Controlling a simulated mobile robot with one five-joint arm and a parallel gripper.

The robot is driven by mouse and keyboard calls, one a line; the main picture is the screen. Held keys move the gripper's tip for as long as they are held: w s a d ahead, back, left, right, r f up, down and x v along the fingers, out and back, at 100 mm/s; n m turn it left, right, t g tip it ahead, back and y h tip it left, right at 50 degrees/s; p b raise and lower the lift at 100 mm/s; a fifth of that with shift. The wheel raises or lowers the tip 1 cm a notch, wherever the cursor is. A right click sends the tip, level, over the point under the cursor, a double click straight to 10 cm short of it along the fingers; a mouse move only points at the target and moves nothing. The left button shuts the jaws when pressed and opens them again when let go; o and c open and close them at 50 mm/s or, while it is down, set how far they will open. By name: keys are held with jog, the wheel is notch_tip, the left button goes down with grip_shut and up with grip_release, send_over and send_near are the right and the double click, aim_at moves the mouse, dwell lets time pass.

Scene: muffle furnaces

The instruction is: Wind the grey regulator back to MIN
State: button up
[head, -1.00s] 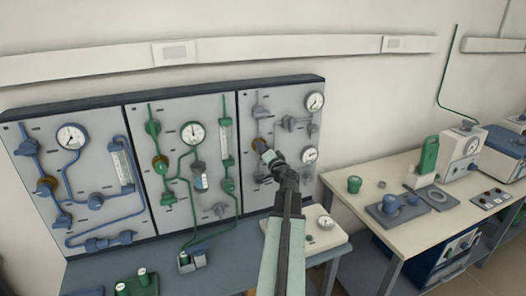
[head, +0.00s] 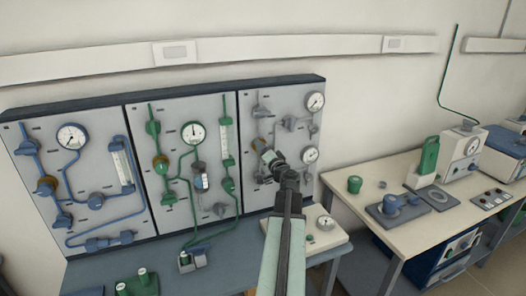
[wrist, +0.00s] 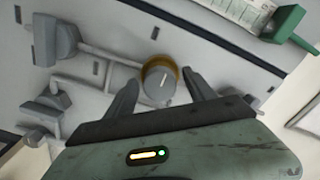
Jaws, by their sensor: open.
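The grey regulator (wrist: 158,84) has a round grey knob with a pale index line and a brass-coloured body behind it. In the wrist view my gripper (wrist: 162,88) is open, with one finger on each side of the knob and visible gaps between. The index line points roughly up in that view. I cannot read any MIN mark.
Grey pipes and valves (wrist: 50,108) lie left of the knob in the wrist view. A green-piped panel (head: 180,110) is to the left, and a bench (head: 350,205) stands to the right.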

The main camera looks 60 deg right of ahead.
jog(key=v, duration=0.7)
jog(key=shift+s+a, duration=0.2)
